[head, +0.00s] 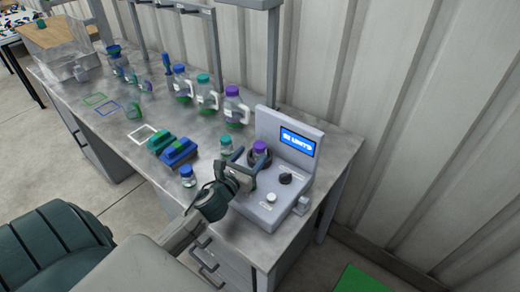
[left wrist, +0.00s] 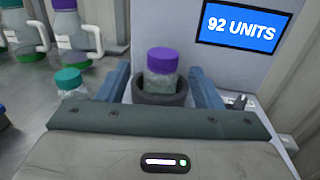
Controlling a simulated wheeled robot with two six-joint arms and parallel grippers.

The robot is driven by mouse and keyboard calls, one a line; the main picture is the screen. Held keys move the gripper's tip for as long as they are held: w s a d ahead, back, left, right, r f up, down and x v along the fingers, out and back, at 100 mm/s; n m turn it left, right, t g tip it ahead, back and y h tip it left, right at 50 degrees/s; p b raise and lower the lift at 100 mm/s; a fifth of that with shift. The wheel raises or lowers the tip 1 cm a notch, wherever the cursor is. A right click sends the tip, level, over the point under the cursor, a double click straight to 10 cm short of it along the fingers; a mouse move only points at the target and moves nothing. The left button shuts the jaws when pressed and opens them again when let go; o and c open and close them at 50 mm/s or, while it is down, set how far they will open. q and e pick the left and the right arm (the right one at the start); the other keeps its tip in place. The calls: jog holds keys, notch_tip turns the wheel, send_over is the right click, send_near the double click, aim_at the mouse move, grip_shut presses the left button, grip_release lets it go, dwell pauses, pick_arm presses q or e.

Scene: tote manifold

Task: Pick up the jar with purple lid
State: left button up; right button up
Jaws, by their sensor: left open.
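The small jar with the purple lid (head: 260,148) stands upright in the dark round holder (head: 250,160) of the grey machine on the bench. In the left wrist view the jar (left wrist: 161,72) sits in the dark ring (left wrist: 160,94), centred between my fingers. My left gripper (head: 242,163) is open, with one finger on each side of the jar. I cannot tell whether a finger touches it. The jar's lower part is hidden by the ring. My right gripper is not in view.
The machine's screen (left wrist: 240,27) reads 92 UNITS. A teal-lidded jar (head: 226,146) and a blue-lidded jar (head: 187,175) stand left of the machine. Larger handled bottles (head: 207,93) stand at the back. Green and blue blocks (head: 172,150) lie on the bench (head: 110,117).

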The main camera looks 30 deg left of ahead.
aim_at(257, 152)
pick_arm(q)
jog(key=w+p, duration=0.2)
jog(key=w, duration=0.3)
jog(key=shift+w+f+p, duration=0.1)
jog(key=shift+w+p, duration=0.15)
jog(key=shift+p, duration=0.05)
jog(key=shift+c, duration=0.7)
jog(key=c, duration=0.9)
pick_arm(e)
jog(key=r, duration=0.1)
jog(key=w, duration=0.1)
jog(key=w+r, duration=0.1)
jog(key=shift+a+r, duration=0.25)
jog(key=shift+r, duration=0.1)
